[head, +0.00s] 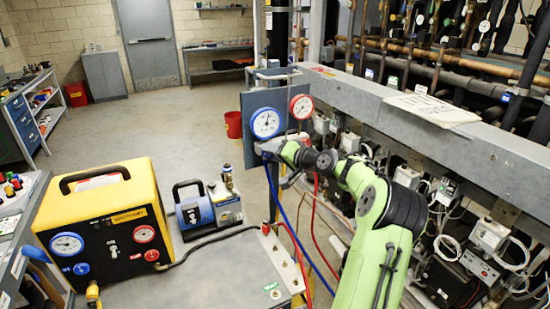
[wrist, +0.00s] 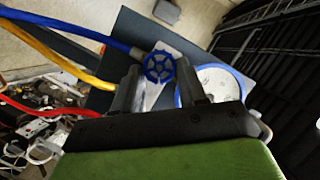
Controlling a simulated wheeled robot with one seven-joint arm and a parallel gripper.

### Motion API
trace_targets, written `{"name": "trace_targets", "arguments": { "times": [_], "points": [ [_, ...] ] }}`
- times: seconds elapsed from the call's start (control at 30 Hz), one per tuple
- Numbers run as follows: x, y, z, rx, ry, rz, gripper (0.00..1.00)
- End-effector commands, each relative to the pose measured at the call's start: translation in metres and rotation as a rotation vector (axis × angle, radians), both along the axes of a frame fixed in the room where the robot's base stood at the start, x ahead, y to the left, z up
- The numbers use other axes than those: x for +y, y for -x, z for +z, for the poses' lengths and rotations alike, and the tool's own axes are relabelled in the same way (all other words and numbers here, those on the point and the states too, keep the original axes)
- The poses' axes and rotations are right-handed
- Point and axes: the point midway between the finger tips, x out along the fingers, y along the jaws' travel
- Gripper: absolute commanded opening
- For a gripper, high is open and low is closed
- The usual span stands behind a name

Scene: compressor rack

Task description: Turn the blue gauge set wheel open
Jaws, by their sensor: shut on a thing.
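The blue gauge set wheel (wrist: 159,67) is a small spoked handwheel in the wrist view, in front of a dark panel (wrist: 135,24). My gripper (wrist: 160,76) has one finger on each side of the wheel and is shut on it. In the head view my gripper (head: 283,164) is at the gauge set, just below the blue-rimmed gauge (head: 266,123), and my wrist hides the wheel. The red-rimmed gauge (head: 301,107) is to the right of the blue one. The blue-rimmed gauge also shows in the wrist view (wrist: 218,86), partly behind the right finger.
Blue (wrist: 60,24), yellow (wrist: 55,58) and red (wrist: 30,106) hoses run left from the gauge set. A yellow machine (head: 105,220) and a small blue pump (head: 205,207) stand at left. A grey beam (head: 430,120) and pipework border the right.

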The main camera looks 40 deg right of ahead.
Motion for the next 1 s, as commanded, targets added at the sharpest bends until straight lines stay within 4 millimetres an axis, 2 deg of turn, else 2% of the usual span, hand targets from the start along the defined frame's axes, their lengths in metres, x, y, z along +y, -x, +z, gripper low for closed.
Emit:
{"name": "trace_targets", "arguments": {
  "times": [0.6, 1.0],
  "points": [
    [0.0069, -0.0022, 0.0012, 0.162, 0.555, -0.001, 0.11],
    [0.0094, -0.0027, 0.0020, 0.238, 0.801, -0.002, 0.11]
  ]
}}
